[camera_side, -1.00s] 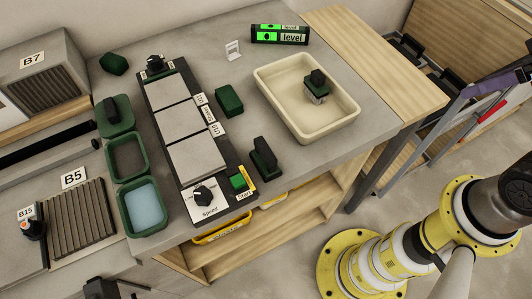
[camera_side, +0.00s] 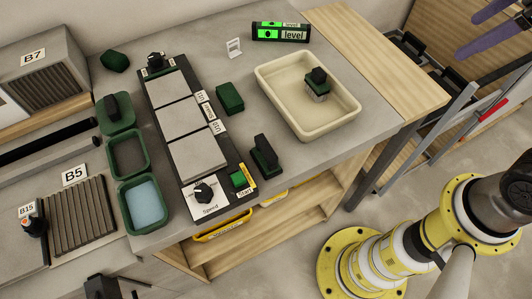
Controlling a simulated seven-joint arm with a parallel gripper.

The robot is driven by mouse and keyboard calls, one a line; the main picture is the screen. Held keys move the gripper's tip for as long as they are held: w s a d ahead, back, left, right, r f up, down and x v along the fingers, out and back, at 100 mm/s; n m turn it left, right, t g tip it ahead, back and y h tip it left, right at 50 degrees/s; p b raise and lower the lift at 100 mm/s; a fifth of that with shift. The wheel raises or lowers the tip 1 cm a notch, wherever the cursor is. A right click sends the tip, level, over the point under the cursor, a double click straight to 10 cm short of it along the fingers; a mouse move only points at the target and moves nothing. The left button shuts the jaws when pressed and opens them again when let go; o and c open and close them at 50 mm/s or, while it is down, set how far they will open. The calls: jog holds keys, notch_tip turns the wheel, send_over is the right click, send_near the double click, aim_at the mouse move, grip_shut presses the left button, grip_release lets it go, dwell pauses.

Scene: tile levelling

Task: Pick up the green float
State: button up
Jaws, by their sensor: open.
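A dark green block with a tall black handle (camera_side: 266,156), which looks like the green float, stands upright on the grey bench at the front, right of the strip of tiles. A similar black-handled green piece (camera_side: 113,108) sits at the left, at the top of the row of green trays. My gripper (camera_side: 467,35) shows at the top right edge as two purple fingers held apart. It is open and empty, well right of and apart from the float. The rest of the gripper is out of frame.
A cream tray (camera_side: 345,122) holds a small green-and-metal piece with a black knob. A plain green block (camera_side: 229,98) lies between the tray and the tile strip (camera_side: 196,155). A level display (camera_side: 281,33) stands at the back. Bench around the float's right side is clear.

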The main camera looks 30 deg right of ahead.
jog(key=w+a+r+n+g, duration=0.2)
jog(key=w+a+n, duration=0.4)
jog(key=w+a, duration=0.25)
jog(key=n+g, duration=0.3)
jog(key=n, duration=0.3)
send_over(266, 147)
notch_tip(266, 147, down, 12)
jog(key=shift+h, duration=0.3)
notch_tip(266, 147, down, 14)
jog(key=shift+r, duration=0.25)
jog(key=c, duration=1.5)
jog(key=shift+r, duration=0.1)
